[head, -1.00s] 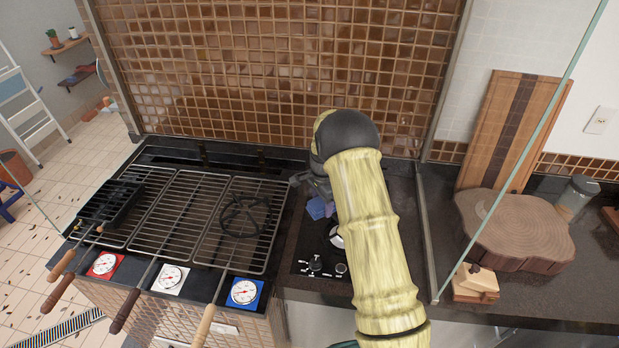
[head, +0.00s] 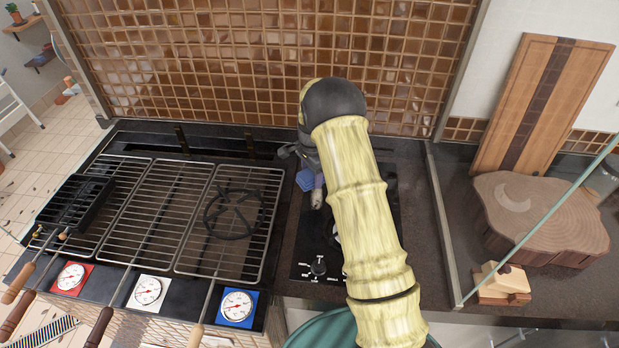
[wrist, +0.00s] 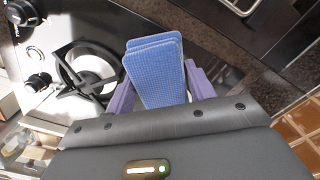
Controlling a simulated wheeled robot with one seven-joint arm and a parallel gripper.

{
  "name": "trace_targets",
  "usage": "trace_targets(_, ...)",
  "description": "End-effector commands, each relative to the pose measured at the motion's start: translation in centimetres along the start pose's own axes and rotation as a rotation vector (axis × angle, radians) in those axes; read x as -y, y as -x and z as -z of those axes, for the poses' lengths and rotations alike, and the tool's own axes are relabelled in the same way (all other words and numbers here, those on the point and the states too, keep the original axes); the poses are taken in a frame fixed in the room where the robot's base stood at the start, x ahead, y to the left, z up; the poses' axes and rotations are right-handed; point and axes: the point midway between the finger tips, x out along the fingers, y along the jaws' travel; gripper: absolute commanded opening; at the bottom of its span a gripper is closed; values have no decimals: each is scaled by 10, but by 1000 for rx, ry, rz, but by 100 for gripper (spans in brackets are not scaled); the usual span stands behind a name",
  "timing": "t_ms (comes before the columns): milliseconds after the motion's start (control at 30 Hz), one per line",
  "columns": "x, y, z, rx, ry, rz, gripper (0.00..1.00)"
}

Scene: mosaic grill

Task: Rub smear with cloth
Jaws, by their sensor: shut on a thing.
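My gripper (wrist: 158,88) is shut on a folded blue cloth (wrist: 153,72), with a purple finger on each side of it. In the head view the cloth (head: 305,180) is at the back left of the black cooktop (head: 308,248), near the grill's right edge. My arm hides much of the cooktop and most of my gripper (head: 312,178). I cannot make out a smear in either view. I cannot tell whether the cloth touches the surface.
A burner with a black grate (wrist: 82,72) is beside the cloth in the wrist view. The grill racks (head: 160,205) lie left of the cooktop. A tiled wall (head: 250,65) stands behind. A thick wooden slab (head: 535,215) and a tall cutting board (head: 545,100) are at the right.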

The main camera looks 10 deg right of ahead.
Motion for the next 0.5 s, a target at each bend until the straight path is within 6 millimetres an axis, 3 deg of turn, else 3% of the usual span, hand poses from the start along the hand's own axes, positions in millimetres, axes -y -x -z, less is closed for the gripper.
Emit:
trace_targets(33, 0, -12, 0, 0, 0, 0, 33)
trace_targets(133, 0, -19, 0, 0, 0, 0, 33)
trace_targets(500, 0, -18, 0, 0, 0, 0, 33)
